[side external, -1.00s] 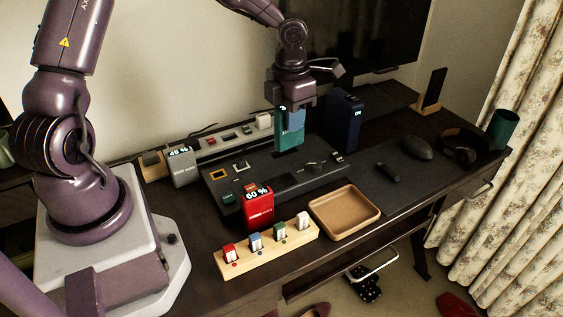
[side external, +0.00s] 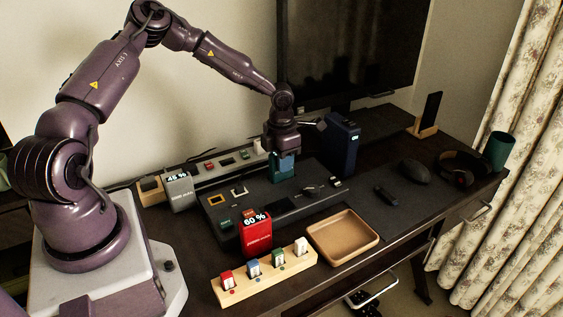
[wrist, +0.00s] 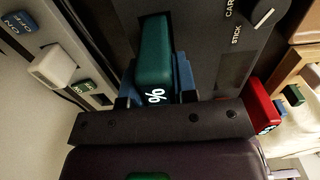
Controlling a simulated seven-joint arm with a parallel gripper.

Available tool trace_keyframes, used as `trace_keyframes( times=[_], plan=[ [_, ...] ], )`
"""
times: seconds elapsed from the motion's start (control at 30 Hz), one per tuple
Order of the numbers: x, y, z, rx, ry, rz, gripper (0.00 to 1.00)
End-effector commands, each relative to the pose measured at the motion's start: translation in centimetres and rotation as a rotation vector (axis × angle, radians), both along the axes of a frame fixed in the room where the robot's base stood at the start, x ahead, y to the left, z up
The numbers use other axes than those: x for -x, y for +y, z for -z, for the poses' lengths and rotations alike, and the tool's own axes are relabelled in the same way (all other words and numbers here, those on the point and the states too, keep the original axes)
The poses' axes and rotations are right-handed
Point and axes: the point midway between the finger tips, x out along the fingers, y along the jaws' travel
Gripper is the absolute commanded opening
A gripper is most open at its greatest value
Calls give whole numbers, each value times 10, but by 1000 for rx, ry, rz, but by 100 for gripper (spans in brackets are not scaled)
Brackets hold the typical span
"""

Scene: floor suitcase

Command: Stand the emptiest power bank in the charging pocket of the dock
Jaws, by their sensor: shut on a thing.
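My gripper (side external: 282,157) points down and is shut on the teal-green power bank (side external: 283,171). In the wrist view the green power bank (wrist: 153,50) sits between the blue finger pads, with a "%" sign showing on its end; the number is hidden. The bank is upright at the back of the dark dock (side external: 225,208); its lower end is hidden, so I cannot tell how deep it sits. A grey power bank reading 45 % (side external: 181,192) stands at the left. A red one reading 60 % (side external: 256,238) stands in front of the dock. A navy one (side external: 343,148) stands behind right, its reading too small.
A grey strip with coloured switches (side external: 220,162) runs behind the dock. A wooden rack with several coloured tags (side external: 238,292) and an empty wooden tray (side external: 372,258) lie in front. A mouse (side external: 415,172), headphones (side external: 462,172) and a green cup (side external: 498,150) are at the right.

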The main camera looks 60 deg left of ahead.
Motion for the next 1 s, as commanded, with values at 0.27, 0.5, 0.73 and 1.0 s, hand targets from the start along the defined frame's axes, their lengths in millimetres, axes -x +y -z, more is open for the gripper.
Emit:
trace_keyframes(
  times=[0.27,0.5,0.73,1.0],
  plan=[
    [-1,0,4,-1,-3,0,0],
    [0,0,8,-1,-1,0,49],
    [0,0,8,-1,-1,0,52],
    [-1,1,-16,-4,-4,-1,52]
  ],
)
